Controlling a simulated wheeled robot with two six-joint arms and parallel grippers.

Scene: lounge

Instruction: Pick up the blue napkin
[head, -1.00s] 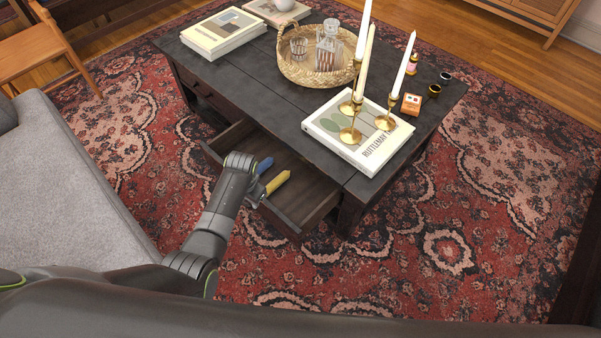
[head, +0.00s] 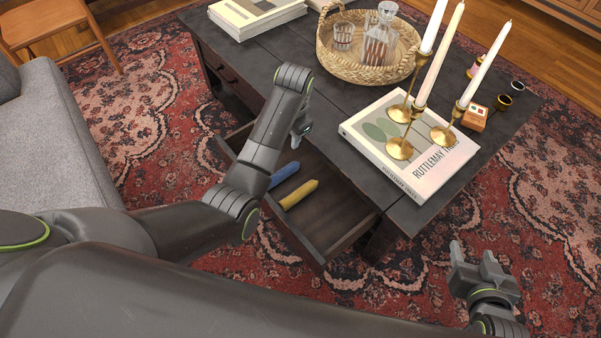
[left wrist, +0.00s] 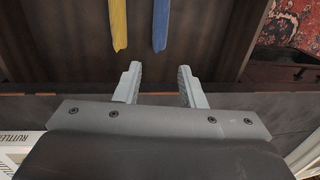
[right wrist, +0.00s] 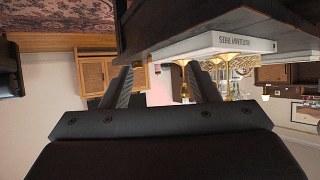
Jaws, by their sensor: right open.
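The blue napkin (head: 284,174) is a rolled strip lying in the open drawer (head: 325,215) of the dark coffee table. In the left wrist view the blue napkin (left wrist: 161,22) lies just beyond my fingertips, to the right of the yellow napkin (left wrist: 119,24). My left gripper (left wrist: 159,82) is open and empty, above the drawer's inner side; in the head view the left gripper (head: 302,128) is partly hidden by its arm. My right gripper (head: 470,252) is open and empty, off the table's front right.
The coffee table (head: 270,68) carries a book (head: 372,140) with brass candlesticks (head: 400,148), a woven tray (head: 330,62) with a decanter, and more books (head: 240,18). A grey sofa (head: 45,140) stands at left. The patterned rug (head: 540,200) is clear at right.

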